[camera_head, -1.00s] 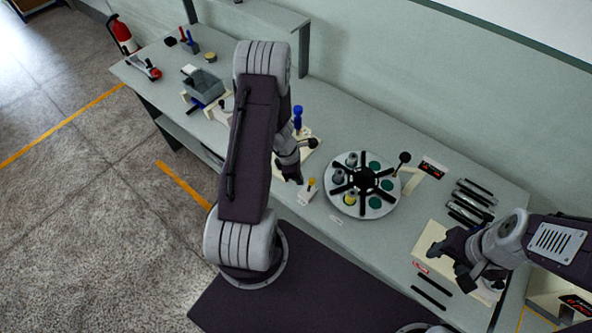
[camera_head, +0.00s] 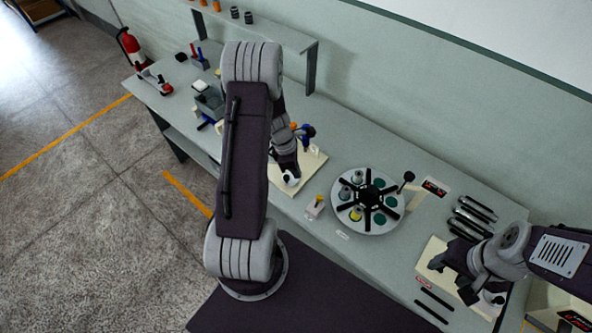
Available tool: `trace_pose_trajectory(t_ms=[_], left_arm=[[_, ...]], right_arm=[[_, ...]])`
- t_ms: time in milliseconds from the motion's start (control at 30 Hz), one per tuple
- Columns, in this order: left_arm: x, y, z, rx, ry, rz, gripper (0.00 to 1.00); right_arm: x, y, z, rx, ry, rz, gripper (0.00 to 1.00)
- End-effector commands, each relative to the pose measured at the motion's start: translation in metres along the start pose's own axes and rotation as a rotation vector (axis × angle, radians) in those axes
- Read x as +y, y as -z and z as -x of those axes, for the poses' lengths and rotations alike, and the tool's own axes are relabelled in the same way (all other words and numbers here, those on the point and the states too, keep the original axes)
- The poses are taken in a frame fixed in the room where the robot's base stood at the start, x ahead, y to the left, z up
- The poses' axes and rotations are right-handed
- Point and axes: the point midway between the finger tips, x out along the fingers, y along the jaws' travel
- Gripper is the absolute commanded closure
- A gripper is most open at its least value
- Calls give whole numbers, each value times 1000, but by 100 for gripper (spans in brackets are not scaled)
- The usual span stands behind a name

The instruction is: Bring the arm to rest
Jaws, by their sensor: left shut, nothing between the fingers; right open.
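My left arm rises from its base, bends at the top and hangs down over the workbench (camera_head: 345,150). Its gripper (camera_head: 289,168) is shut and empty, low over or just above the cream plate (camera_head: 311,165) left of the turntable. Small details at its fingertips are hard to tell apart. My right gripper (camera_head: 453,277) is open and empty at the bench's right end, above a cream base plate (camera_head: 434,250). Part of that plate is hidden by the gripper.
Dark rods (camera_head: 471,215) lie at right. A grey bin (camera_head: 209,102) and a shelf (camera_head: 270,32) are at left.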

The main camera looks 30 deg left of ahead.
Motion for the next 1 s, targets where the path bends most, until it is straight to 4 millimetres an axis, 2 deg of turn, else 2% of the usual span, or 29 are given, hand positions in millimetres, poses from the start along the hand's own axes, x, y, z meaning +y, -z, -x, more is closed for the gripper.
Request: trace_pose_trajectory(t_ms=[300, 367, 467, 533, 600, 667, 700, 800, 833, 900, 1000], left_arm=[[0, -1, -3, 0, 1, -5, 100], [0, -6, -14, -1, -3, -28, 100], [10, -39, -28, -12, -65, -139, 100], [-3, -67, -36, -13, -101, -274, 100], [-29, -87, -41, 3, -118, -490, 100], [-56, -94, -45, 27, -122, -721, 100], [-74, -95, -48, 48, -120, -892, 100], [-118, -81, -54, 118, -86, -1367, 100], [-127, -74, -53, 138, -66, -1491, 100], [-142, -57, -47, 174, -6, -1724, 100], [-153, -39, -49, 192, 83, -1959, 100]], right_arm=[[0, 0, -3, 0, 0, 0, 45], [0, -1, -15, 1, 0, 0, 45], [1, -6, -55, 1, 0, 0, 45], [2, -9, -90, 0, 0, 0, 45], [2, -12, -119, -1, 0, 0, 45], [3, -15, -140, -1, 0, 0, 45], [3, -16, -152, 0, 0, 0, 45], [4, -18, -174, 0, 0, 0, 45], [4, -18, -174, 0, 0, 0, 45], [3, -17, -167, 0, 0, 0, 45], [3, -17, -163, 1, 0, 0, 45]])
